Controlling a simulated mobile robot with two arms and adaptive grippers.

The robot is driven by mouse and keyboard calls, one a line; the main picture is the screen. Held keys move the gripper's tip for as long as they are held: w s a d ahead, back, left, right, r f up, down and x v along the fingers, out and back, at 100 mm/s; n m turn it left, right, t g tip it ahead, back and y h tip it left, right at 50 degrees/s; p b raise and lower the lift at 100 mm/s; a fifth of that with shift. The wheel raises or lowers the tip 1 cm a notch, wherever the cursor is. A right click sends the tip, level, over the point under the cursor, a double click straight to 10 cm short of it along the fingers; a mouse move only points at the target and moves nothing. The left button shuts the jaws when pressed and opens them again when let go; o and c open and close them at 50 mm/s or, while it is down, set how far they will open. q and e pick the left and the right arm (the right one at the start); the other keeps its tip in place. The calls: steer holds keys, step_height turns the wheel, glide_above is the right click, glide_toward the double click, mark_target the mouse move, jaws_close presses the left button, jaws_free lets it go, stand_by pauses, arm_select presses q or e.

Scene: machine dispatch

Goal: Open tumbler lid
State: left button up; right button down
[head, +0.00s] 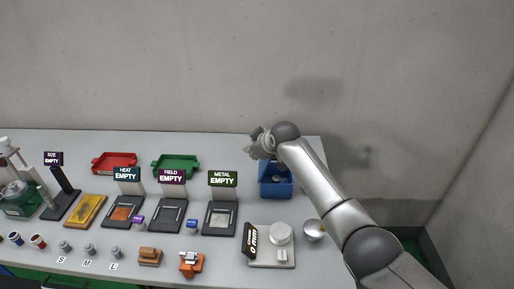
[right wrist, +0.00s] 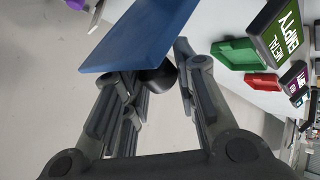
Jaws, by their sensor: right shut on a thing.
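The blue tumbler (head: 275,189) stands at the back right of the table in the head view, below my right forearm. My right gripper (head: 260,143) is just above its back left side, partly hidden by my own wrist. In the right wrist view a blue panel (right wrist: 143,36), seemingly the tumbler's lid, stands tilted at the fingertips. My right gripper (right wrist: 158,75) is shut on a dark rounded knob (right wrist: 157,79) by that panel's edge. How far the lid is open is hard to tell. My left gripper is in neither view.
A green tray (head: 175,166) and a red tray (head: 115,163) lie left of the tumbler. A METAL sign stand (head: 222,179) is nearer. A white scale (head: 271,258) and a round metal bowl (head: 314,230) stand in front. The wall is close behind.

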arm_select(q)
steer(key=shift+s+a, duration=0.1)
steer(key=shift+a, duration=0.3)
arm_select(e)
steer(key=shift+s+a+f, duration=0.15)
steer(key=shift+a+f, duration=0.15)
steer(key=shift+a, duration=0.2)
steer(key=shift+s+a+f, duration=0.15)
steer(key=shift+a+f, duration=0.15)
steer(key=shift+a, duration=0.2)
steer(key=shift+d+f, duration=0.1)
steer(key=c, duration=1.2)
jaws_free()
steer(key=shift+c, duration=0.2)
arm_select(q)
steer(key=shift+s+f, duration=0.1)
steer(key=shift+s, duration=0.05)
arm_select(e)
steer(key=shift+w+d, duration=0.1)
steer(key=v, duration=1.2)
steer(key=shift+r, duration=0.35)
steer(key=shift+w, duration=0.1)
